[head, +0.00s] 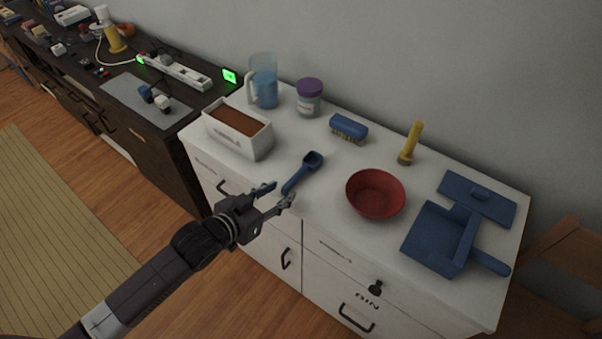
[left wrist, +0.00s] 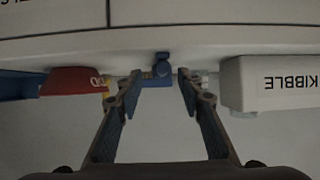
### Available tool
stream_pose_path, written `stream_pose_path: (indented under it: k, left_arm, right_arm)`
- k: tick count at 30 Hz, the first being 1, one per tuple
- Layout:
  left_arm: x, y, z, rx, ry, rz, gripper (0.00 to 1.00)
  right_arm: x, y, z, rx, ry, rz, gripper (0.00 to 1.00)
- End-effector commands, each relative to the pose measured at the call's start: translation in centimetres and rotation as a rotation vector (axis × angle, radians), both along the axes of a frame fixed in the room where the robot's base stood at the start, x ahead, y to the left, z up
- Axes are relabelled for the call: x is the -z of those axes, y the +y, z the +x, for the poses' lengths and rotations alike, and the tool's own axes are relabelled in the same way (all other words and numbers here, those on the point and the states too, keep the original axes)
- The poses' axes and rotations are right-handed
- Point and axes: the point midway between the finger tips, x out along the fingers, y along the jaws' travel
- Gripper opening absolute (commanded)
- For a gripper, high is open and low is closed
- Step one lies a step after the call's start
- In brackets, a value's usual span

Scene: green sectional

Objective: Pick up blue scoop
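The blue scoop (head: 303,172) lies on the white cabinet top, its bowl toward the back and its handle pointing to the front edge. In the left wrist view the scoop (left wrist: 161,70) shows between my two fingertips, farther off. My left gripper (head: 281,192) is open at the front edge of the cabinet, close to the handle's end. Its fingers (left wrist: 159,77) are spread and nothing is held between them. I cannot tell whether a finger touches the handle. My right gripper is in neither view.
A white kibble box (head: 237,137) stands left of the scoop and a red bowl (head: 376,194) right of it. A blue brush (head: 348,128), a purple-lidded jar (head: 309,97) and a pitcher (head: 263,82) stand behind. A blue dustpan (head: 436,238) lies at the right.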

Motion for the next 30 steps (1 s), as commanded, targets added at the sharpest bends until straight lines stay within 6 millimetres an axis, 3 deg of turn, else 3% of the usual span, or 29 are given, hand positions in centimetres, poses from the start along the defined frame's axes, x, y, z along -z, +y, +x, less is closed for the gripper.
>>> stream_pose_path:
  k: [8,30]
  left_arm:
    - [-0.5,-0.1,1.9,0.023,-0.044,-0.026,0.35]
    - [2.0,-4.4,7.1,0.023,-0.043,-0.024,0.35]
  right_arm:
    - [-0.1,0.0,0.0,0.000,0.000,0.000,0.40]
    - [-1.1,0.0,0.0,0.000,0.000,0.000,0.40]
